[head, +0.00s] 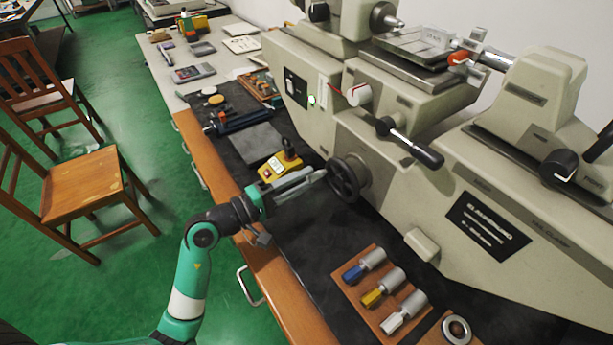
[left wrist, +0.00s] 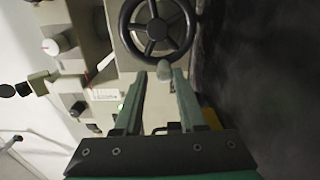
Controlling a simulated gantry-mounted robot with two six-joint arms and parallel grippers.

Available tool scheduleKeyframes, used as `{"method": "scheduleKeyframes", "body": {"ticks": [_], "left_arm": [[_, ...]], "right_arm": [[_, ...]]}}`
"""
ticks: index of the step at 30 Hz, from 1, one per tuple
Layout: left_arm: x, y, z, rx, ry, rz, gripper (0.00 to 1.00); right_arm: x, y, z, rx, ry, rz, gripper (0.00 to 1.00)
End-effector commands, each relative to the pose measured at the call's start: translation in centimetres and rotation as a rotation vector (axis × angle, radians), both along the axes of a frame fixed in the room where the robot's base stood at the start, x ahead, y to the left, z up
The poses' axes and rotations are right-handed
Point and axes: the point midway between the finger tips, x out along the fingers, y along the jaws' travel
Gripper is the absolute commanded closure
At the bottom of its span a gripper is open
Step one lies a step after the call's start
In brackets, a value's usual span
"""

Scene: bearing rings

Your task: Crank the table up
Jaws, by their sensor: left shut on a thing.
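The black handwheel (head: 347,178), which looks like the crank, is on the front of the beige grinding machine (head: 440,190). It also shows at the top of the left wrist view (left wrist: 156,28), with spokes, a round hub and a small grey handle (left wrist: 164,71) at its rim. My left gripper (head: 318,176) reaches in from the left at the wheel's near side. Its fingers (left wrist: 164,76) are shut on the grey handle, which shows between the fingertips. In the head view the fingers hide the handle. My right gripper is in neither view.
A wooden block with several coloured-tip tools (head: 381,290) and a bearing ring (head: 457,330) lie nearer. A black lever (head: 410,142) juts out right of the wheel.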

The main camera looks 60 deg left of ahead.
Motion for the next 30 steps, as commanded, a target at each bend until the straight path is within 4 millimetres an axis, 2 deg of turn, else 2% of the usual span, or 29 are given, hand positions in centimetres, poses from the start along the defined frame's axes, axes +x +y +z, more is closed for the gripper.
{"method": "scheduleKeyframes", "body": {"ticks": [12, 18, 30], "left_arm": [[-5.0, 0.1, 0.0, -0.002, -0.001, 0.004, 0.66], [-6.9, 0.1, 0.0, -0.003, 0.0, 0.003, 0.66], [-7.1, 0.0, 0.0, -0.003, 0.0, 0.0, 0.66]], "right_arm": [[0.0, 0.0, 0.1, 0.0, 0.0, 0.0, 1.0], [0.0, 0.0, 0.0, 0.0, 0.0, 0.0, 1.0], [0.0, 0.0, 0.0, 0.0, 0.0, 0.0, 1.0]]}}
